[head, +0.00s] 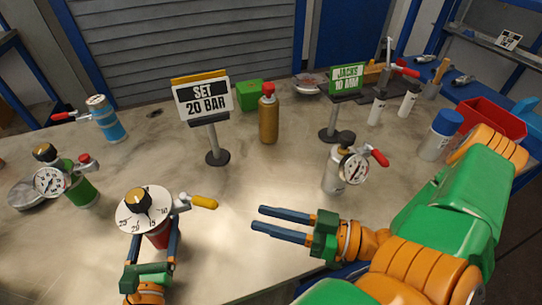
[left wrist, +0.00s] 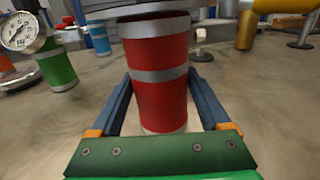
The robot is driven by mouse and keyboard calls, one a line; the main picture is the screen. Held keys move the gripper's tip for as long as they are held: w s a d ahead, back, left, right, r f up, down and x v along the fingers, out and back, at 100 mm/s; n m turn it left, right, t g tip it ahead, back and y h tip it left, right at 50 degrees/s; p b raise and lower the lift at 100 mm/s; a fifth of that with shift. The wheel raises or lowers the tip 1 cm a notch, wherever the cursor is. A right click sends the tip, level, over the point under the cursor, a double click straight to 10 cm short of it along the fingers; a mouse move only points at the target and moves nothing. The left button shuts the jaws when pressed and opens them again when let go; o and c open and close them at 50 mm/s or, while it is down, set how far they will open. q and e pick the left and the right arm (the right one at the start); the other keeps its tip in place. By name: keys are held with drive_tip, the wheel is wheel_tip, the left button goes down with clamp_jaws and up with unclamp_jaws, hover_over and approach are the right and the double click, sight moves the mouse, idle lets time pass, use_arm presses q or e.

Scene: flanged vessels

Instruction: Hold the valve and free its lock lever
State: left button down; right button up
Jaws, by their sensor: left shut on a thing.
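The valve (head: 158,238) is a red cylinder with grey bands, topped by a large white dial (head: 130,222) with a black and gold knob (head: 138,200). Its yellow-handled lever (head: 203,202) points right. My left gripper (head: 155,243) is shut on the red body, one finger on each side; the left wrist view shows the red body (left wrist: 158,105) upright between the blue fingers. The dial top lies outside that view. My right gripper (head: 258,217) is open and empty, its fingers pointing left, to the right of and slightly below the yellow lever, apart from it.
A green gauge vessel (head: 83,192) stands left of the valve. A "SET 20 BAR" sign (head: 203,98) stands behind. A silver gauge vessel with a red lever (head: 333,172) stands beyond my right gripper. A brown bottle (head: 269,120) is farther back. The table between lever and right gripper is clear.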

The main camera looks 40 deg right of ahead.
clamp_jaws()
drive_tip(key=s+a+f+n+g+y, duration=0.3)
drive_tip(key=s+a+n+g, duration=0.1)
drive_tip(key=s+a+n, duration=0.15)
drive_tip(key=s+a+f+n+g+y, duration=0.2)
drive_tip(key=s+a+n+g+y, duration=0.1)
drive_tip(key=s+a+n+g, duration=0.3)
drive_tip(key=s+a+f+n+h, duration=0.45)
drive_tip(key=a+f+n, duration=0.25)
drive_tip(key=f+n, duration=0.45)
drive_tip(key=m+t+h, duration=0.9)
drive_tip(key=t+h, duration=0.6)
approach(199, 201)
drive_tip(key=w+a+f, duration=0.1)
drive_tip(key=w+a, duration=0.2)
drive_tip(key=shift+w+d+r, duration=0.15)
drive_tip(key=shift+w+d, duration=0.55)
drive_tip(key=shift+d, duration=0.1)
drive_tip(key=shift+w+d+r, duration=0.2)
drive_tip(key=shift+w+d, duration=0.5)
drive_tip(key=shift+d, duration=0.1)
